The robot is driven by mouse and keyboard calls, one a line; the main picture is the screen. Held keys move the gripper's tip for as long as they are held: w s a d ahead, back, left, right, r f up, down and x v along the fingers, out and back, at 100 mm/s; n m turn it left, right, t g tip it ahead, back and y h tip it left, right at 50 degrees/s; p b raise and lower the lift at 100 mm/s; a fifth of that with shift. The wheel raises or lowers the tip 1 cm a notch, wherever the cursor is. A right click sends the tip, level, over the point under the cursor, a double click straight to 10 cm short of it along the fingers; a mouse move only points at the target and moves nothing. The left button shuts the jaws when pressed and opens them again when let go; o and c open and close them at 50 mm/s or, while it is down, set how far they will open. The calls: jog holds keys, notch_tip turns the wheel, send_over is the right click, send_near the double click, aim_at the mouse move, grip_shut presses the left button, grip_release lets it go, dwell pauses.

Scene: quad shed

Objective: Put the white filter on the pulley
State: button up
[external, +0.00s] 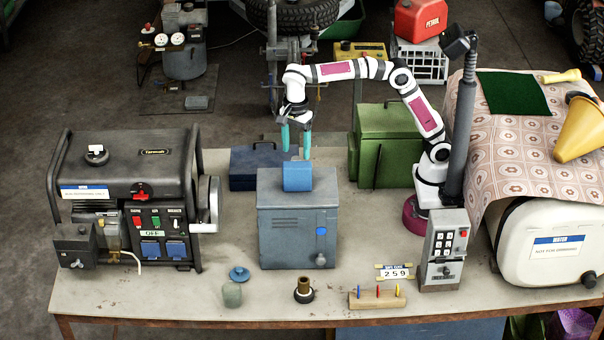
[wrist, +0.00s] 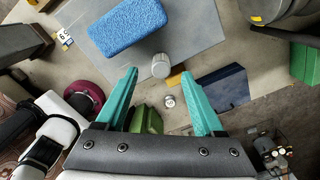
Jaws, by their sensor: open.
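A pale grey-white cylinder (wrist: 160,66), which looks like the white filter, stands on the bench just behind the grey cabinet in the wrist view. The cabinet hides it in the external view. My gripper (external: 296,155) is open and empty, pointing down behind the cabinet's top. In the wrist view its teal fingertips (wrist: 161,72) lie on either side of the cylinder in the picture, with a gap to it. I cannot tell the pulley for certain; a silvery wheel (external: 209,205) on the generator's right side may be it.
A blue sponge-like block (external: 298,178) sits on the grey cabinet (external: 290,230). A dark blue box (external: 250,178) and a green box (external: 390,140) stand behind it. A small silvery disc (wrist: 169,101) and yellow piece (wrist: 176,79) lie near the cylinder. The generator (external: 120,180) stands left.

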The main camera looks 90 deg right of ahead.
aim_at(296, 158)
jog(key=f, duration=0.5)
jog(key=shift+d+f, duration=0.2)
grip_shut()
